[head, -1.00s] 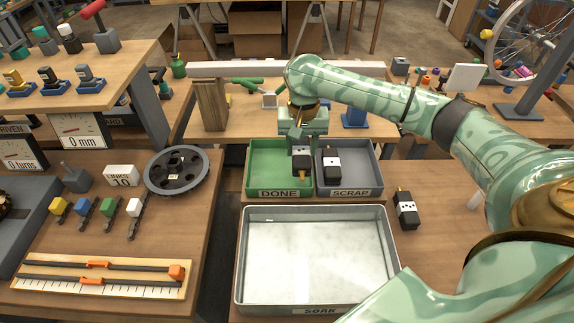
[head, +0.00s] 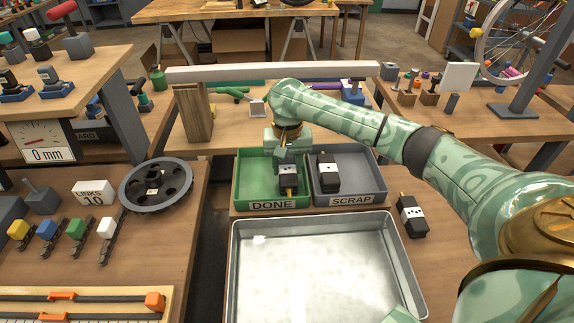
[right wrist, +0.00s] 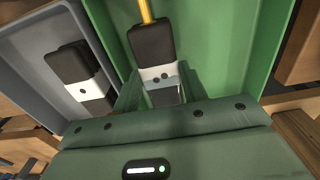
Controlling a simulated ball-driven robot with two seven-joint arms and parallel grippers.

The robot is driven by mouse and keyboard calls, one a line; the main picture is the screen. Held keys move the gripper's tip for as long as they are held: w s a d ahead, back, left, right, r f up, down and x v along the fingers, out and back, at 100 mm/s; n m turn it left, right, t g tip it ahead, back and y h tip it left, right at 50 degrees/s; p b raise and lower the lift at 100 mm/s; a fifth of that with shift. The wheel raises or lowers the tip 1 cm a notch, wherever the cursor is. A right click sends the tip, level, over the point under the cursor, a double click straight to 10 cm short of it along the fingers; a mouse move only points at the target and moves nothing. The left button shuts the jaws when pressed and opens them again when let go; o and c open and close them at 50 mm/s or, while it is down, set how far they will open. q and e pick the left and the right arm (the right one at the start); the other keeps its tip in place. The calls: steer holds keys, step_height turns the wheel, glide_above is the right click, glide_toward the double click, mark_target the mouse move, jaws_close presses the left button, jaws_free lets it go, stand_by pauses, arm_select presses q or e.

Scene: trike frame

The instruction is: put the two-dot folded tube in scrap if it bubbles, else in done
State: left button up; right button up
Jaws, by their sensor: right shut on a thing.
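My right gripper (head: 287,166) is shut on a black folded tube (head: 288,180) with a white band, inside or just over the green DONE tray (head: 240,190). In the right wrist view the held tube (right wrist: 152,48) has a yellow tip and a white band with two dark dots visible; the green tray is around it. I cannot tell whether it touches the tray floor. Another black tube (head: 327,174), with one dot visible in the right wrist view (right wrist: 72,66), lies in the grey SCRAP tray (head: 372,190). My left gripper is not in view.
The metal soak basin (head: 400,270) stands in front of the trays; no bubbles show in it. A third black tube (head: 411,218) with several dots lies on the table to its right. A long pale beam (head: 270,73) on a wooden block (head: 194,112) stands behind the trays.

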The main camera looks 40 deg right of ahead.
mark_target(287, 170)
steer(key=o, duration=0.9)
steer(key=shift+c, duration=0.2)
steer(key=shift+r, duration=0.2)
arm_select(q)
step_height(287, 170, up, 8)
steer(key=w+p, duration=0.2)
steer(key=p, duration=0.5)
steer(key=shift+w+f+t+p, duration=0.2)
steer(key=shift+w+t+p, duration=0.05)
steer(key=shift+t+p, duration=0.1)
arm_select(e)
step_height(287, 170, up, 12)
steer(key=shift+f, duration=0.15)
